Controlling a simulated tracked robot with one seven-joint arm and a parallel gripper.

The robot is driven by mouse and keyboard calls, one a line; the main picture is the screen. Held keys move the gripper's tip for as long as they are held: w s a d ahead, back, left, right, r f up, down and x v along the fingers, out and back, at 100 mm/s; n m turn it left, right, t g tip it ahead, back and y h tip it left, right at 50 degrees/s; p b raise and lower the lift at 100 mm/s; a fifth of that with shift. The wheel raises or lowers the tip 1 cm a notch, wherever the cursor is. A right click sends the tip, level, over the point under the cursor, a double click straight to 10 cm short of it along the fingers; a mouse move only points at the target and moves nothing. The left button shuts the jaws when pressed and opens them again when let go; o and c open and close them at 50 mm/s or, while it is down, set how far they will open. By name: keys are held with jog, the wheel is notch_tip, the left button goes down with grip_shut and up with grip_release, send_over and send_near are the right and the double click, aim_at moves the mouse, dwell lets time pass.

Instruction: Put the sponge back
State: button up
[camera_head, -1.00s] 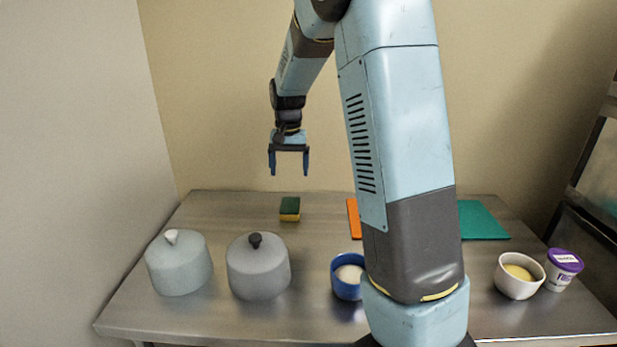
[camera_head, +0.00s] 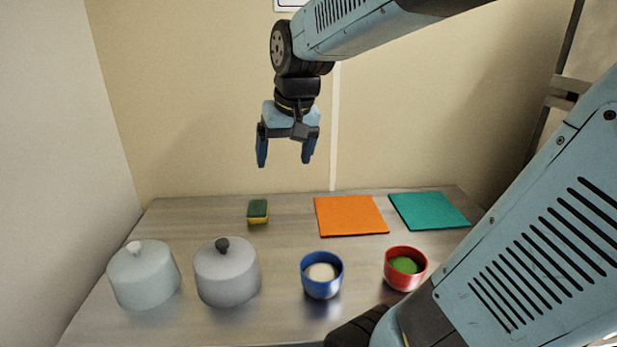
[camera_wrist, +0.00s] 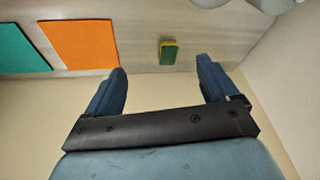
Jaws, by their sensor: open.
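The sponge (camera_head: 258,212), green on top and yellow below, lies on the back left part of the metal table. It also shows in the wrist view (camera_wrist: 169,52), beyond and between my fingertips, with nothing touching it. My gripper (camera_head: 284,163) is open and empty, high above the back of the table and slightly right of the sponge in the head view. Its two blue fingers (camera_wrist: 161,70) are spread apart in the wrist view.
An orange mat (camera_head: 350,216) and a teal mat (camera_head: 428,210) lie right of the sponge. Two grey lidded pots (camera_head: 145,275) (camera_head: 227,274), a blue bowl (camera_head: 322,288) and a red bowl (camera_head: 404,280) stand in front. The metal around the sponge is clear.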

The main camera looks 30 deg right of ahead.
jog(key=s+n+t, duration=0.1)
jog(key=s, duration=0.9)
jog(key=shift+s+f+t, duration=0.25)
jog(key=shift+s+t, duration=0.05)
jog(key=shift+t, duration=0.1)
jog(key=shift+a, duration=0.1)
dwell(0.4)
